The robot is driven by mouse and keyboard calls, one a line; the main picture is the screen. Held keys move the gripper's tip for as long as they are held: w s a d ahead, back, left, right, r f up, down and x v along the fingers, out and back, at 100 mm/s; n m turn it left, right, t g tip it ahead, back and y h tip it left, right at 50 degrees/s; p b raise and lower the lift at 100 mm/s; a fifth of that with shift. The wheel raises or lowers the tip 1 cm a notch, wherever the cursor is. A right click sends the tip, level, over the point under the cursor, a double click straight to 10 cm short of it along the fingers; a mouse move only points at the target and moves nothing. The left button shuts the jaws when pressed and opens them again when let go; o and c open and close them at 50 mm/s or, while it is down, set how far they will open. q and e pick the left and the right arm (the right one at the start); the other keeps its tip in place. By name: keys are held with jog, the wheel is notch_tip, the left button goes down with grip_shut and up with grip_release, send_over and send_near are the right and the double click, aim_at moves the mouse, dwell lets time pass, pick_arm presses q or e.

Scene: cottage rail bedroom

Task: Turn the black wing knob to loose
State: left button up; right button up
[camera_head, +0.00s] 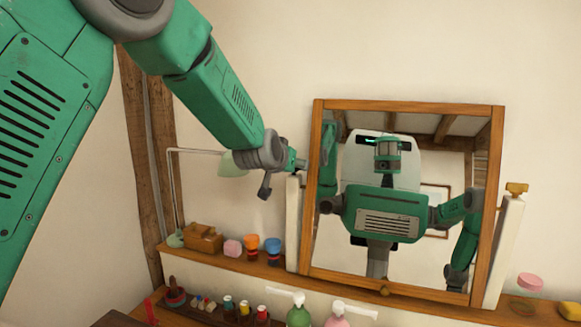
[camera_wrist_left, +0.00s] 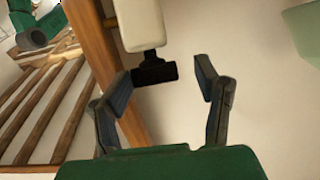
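The black wing knob (camera_wrist_left: 155,72) shows in the left wrist view at the end of the cream post (camera_wrist_left: 139,22). It lies between my left gripper's fingertips (camera_wrist_left: 165,78), nearer the left finger, with a clear gap to the right finger. My left gripper is open. In the head view, my left gripper (camera_head: 297,163) is at the top of the left mirror post (camera_head: 292,222), and the black knob cannot be made out clearly there. My right gripper is not directly in view.
A wood-framed mirror (camera_head: 405,108) hangs between two posts and reflects my body. A brass knob (camera_head: 516,188) sits on the right post. A pale green lamp shade (camera_head: 238,160) is close behind my left wrist. Small jars and bottles crowd the shelves below.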

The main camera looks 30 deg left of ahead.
pick_arm(q)
jog(key=shift+s+d+f, duration=0.1)
jog(key=shift+d+f, duration=0.15)
jog(key=shift+d, duration=0.05)
jog(key=shift+d+r, duration=0.2)
jog(key=shift+r, duration=0.1)
pick_arm(e)
jog(key=shift+d+f, duration=0.1)
jog(key=shift+d, duration=0.2)
pick_arm(q)
jog(key=shift+a, duration=0.15)
pick_arm(e)
jog(key=shift+s+f, duration=0.1)
jog(key=shift+s, duration=0.05)
